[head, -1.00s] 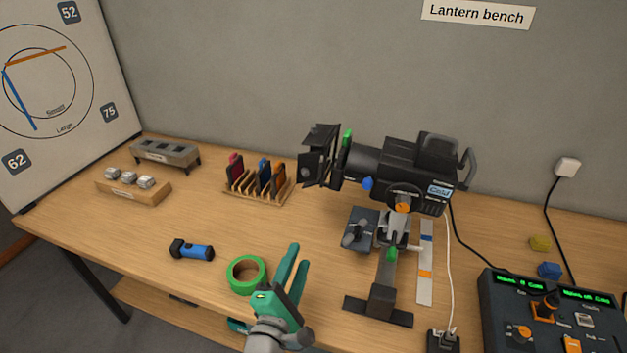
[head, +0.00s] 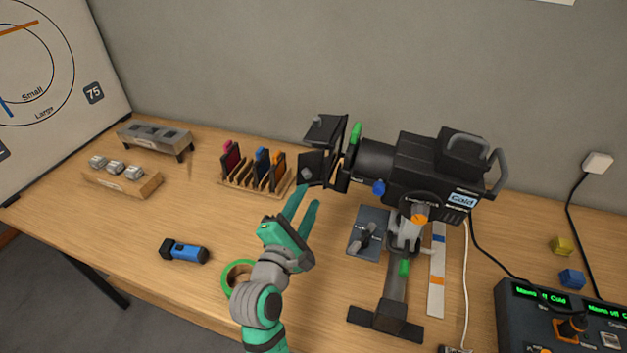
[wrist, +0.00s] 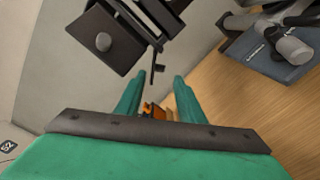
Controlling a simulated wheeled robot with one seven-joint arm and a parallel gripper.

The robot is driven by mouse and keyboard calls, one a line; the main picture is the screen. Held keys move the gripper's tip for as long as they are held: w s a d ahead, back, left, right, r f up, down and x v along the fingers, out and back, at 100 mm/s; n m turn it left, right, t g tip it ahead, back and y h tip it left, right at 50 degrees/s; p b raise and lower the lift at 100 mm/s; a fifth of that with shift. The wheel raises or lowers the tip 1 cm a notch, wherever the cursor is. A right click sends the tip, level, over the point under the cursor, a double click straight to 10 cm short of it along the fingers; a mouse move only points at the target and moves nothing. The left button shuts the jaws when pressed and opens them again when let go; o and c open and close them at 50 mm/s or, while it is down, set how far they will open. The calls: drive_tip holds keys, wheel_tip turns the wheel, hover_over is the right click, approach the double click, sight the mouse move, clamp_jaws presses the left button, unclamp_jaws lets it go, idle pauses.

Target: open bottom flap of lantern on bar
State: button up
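The black lantern (head: 428,165) is mounted on a short bar (head: 393,290) above the bench, with a label reading Cold. Its black barn-door flaps (head: 326,131) are at the left, front end; they also show at the top of the wrist view (wrist: 105,40). I cannot tell clearly which flap is the bottom one or how far it stands open. My green gripper (head: 305,207) is just below and left of the flaps, pointing up toward them. Its two fingers are apart in the wrist view (wrist: 154,88), with nothing between them. A dark thin rod of the flap assembly hangs just beyond the fingertips.
A rack of coloured filters (head: 256,170) stands behind my gripper to the left. A green tape roll (head: 236,276) and a blue torch (head: 184,251) lie on the bench. A control desk (head: 560,320) is at the right. The front left bench is mostly clear.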

drive_tip(key=x, duration=0.6)
drive_tip(key=shift+w+d, duration=0.15)
drive_tip(key=shift+w, duration=0.2)
drive_tip(key=shift+c, duration=0.3)
